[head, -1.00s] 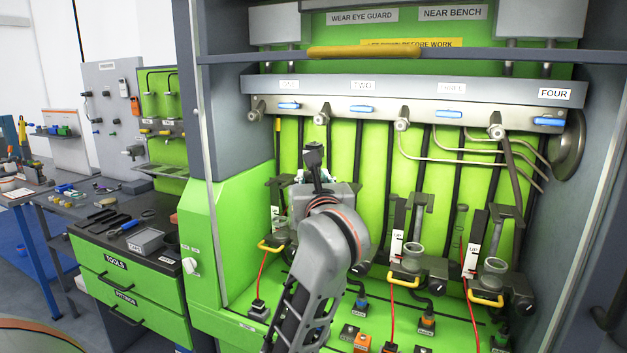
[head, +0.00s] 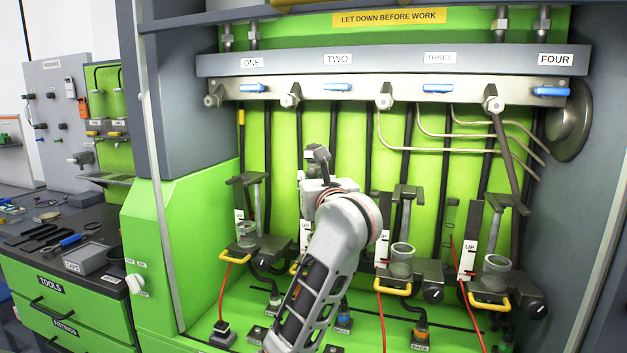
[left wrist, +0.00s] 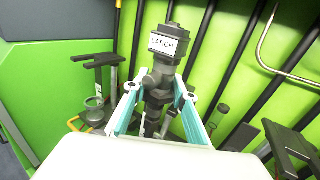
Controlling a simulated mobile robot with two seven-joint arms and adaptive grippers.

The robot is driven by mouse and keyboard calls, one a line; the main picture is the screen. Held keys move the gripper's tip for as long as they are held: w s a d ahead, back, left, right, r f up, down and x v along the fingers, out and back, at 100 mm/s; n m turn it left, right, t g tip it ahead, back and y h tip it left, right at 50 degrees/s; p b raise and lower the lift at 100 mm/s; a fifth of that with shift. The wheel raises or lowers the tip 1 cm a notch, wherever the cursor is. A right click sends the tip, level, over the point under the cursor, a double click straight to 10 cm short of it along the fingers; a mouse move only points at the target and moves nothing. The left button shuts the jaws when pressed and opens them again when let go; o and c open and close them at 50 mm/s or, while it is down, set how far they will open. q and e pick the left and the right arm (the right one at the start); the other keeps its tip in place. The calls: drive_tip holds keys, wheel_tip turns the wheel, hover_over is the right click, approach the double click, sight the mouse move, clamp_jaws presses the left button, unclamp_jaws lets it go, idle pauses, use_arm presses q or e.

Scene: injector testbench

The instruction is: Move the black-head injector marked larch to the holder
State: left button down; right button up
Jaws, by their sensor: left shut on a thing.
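The injector marked larch (left wrist: 165,58) stands roughly upright in the left wrist view, with a dark head and a white LARCH label. My left gripper (left wrist: 160,97) is shut on its body, with one pale teal finger on each side. In the head view, the injector's dark top (head: 318,154) shows just above my left gripper (head: 322,185), in front of the green back wall below label TWO. My arm hides the injector's lower part and much of the second station. Holders with grey cups stand at left (head: 246,232), right of centre (head: 401,256) and right (head: 495,266).
A rail with blue-handled valves (head: 338,87) runs above the stations. Yellow handles (head: 394,288), red cables and black posts stand around the holders. A tool bench (head: 70,290) is at the left. The cabinet's side walls bound the work space.

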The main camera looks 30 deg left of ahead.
use_arm(q)
drive_tip(key=shift+s+d+r, duration=0.1)
drive_tip(key=shift+s+r, duration=0.05)
drive_tip(key=shift+s, duration=0.3)
drive_tip(key=shift+s+d+r, duration=0.1)
drive_tip(key=shift+s, duration=0.3)
drive_tip(key=s+d+p, duration=0.1)
drive_tip(key=s+p, duration=0.1)
drive_tip(key=s, duration=0.4)
drive_tip(key=shift+d, duration=0.2)
use_arm(e)
drive_tip(key=shift+s+a+r, duration=0.1)
drive_tip(key=shift+a+r, duration=0.05)
drive_tip(key=shift+r, duration=0.8)
drive_tip(key=shift+r, duration=0.15)
